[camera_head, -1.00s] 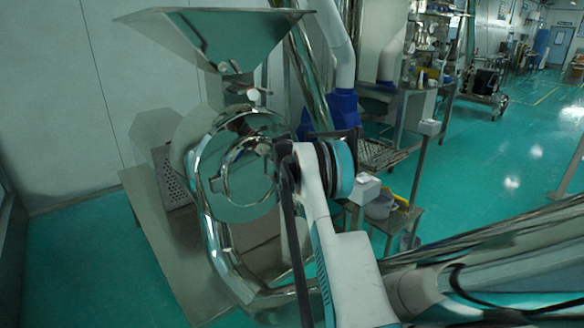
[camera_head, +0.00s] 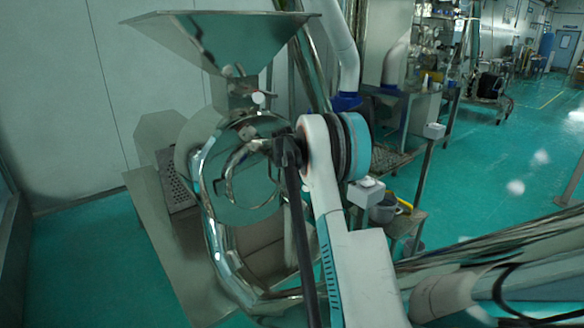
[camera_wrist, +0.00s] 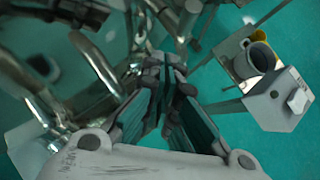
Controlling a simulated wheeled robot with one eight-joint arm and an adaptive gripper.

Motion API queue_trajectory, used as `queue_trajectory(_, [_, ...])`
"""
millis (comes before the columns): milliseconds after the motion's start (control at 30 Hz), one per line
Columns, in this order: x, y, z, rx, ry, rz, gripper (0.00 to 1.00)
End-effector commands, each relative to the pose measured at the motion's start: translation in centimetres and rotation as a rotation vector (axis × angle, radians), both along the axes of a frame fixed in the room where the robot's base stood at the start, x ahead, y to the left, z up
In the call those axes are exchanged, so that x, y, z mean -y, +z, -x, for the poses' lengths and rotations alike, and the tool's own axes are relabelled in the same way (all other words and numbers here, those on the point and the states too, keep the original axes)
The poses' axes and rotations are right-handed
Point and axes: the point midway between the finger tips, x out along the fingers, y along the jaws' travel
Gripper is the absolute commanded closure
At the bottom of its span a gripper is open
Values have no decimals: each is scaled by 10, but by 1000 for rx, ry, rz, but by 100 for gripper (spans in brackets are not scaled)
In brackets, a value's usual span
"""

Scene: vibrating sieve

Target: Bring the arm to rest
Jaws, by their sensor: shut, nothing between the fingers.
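My gripper (camera_wrist: 168,75) shows in the wrist view with its dark fingers together at the tips, shut and empty. It hangs over the green floor, between shiny metal pipes on the left and a white box (camera_wrist: 279,98) on the right. In the head view my white arm (camera_head: 345,240), with a teal-ringed joint (camera_head: 357,145), rises in front of the polished machine (camera_head: 215,165).
A metal hopper (camera_head: 220,42) tops the machine. To the right stand a small white box on a post (camera_head: 368,190) and a low stand with a grey pot (camera_head: 384,210). A metal cabinet (camera_head: 425,108) stands behind. Green floor (camera_head: 500,185) is open at right.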

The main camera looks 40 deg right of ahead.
Motion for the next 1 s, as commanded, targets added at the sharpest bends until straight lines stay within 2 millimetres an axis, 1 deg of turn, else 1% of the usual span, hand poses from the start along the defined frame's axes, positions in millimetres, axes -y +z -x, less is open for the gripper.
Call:
queue_trajectory(100, [-9, 13, 10, 0, 0, 0, 100])
queue_trajectory(300, [-19, 26, 19, 0, -1, 0, 100])
queue_trajectory(633, [-21, 30, 22, 0, -3, 0, 100])
queue_trajectory(700, [-26, 34, 22, 9, -8, -8, 100])
queue_trajectory(767, [-37, 41, 22, 30, -21, -28, 100])
queue_trajectory(867, [-70, 61, 23, 92, -67, -92, 100])
queue_trajectory(967, [-116, 88, 29, 180, -140, -192, 100])
queue_trajectory(1000, [-135, 99, 33, 217, -173, -237, 100])
